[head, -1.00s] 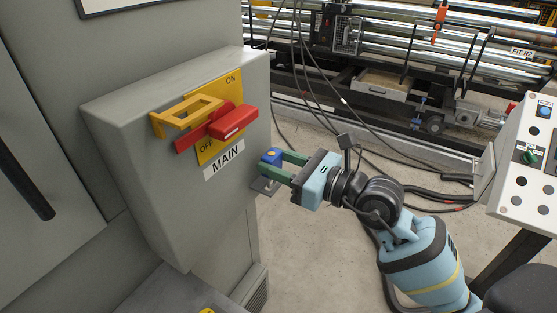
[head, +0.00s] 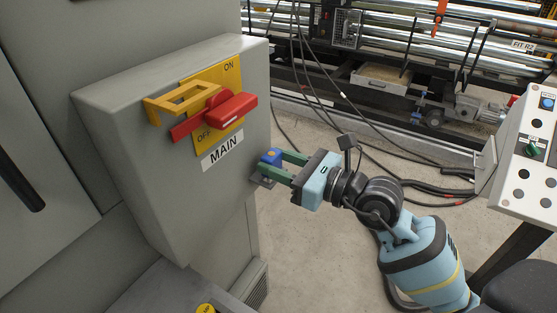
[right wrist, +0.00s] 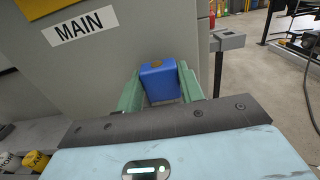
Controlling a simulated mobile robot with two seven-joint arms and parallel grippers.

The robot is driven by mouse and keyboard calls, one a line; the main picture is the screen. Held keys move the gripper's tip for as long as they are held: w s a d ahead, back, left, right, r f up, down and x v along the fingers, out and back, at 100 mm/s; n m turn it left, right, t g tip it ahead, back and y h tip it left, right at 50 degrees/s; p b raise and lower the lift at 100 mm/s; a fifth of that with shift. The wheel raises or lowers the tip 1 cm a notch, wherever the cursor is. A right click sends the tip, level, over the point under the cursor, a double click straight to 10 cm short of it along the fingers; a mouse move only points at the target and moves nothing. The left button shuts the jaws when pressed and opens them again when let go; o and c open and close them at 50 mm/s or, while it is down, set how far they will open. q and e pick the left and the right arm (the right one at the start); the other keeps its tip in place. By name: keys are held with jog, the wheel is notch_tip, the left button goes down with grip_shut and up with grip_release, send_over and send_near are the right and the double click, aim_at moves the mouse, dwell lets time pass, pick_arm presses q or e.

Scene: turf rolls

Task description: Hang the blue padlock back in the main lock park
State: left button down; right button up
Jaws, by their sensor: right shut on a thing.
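The blue padlock (head: 271,157) is between the green fingers of my right gripper (head: 283,166), which is shut on it. In the right wrist view the padlock (right wrist: 159,80) sits upright between the two fingertips, close to the grey cabinet face. The MAIN label (head: 222,152) is to the upper left. My left gripper is not in view.
The grey switch box (head: 140,150) carries a red handle (head: 222,113) and a yellow hasp (head: 178,101). A yellow tagged item (right wrist: 36,160) lies at the lower left of the wrist view. A control panel (head: 528,160) stands at the right. Open floor lies between.

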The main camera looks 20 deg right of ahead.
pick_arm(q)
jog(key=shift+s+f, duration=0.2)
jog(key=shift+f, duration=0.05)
pick_arm(e)
jog(key=shift+f, duration=0.3)
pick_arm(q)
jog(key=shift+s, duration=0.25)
pick_arm(e)
jog(key=o, duration=1.2)
pick_arm(q)
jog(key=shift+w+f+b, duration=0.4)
jog(key=shift+b, duration=0.4)
pick_arm(e)
jog(key=shift+v, duration=3.9)
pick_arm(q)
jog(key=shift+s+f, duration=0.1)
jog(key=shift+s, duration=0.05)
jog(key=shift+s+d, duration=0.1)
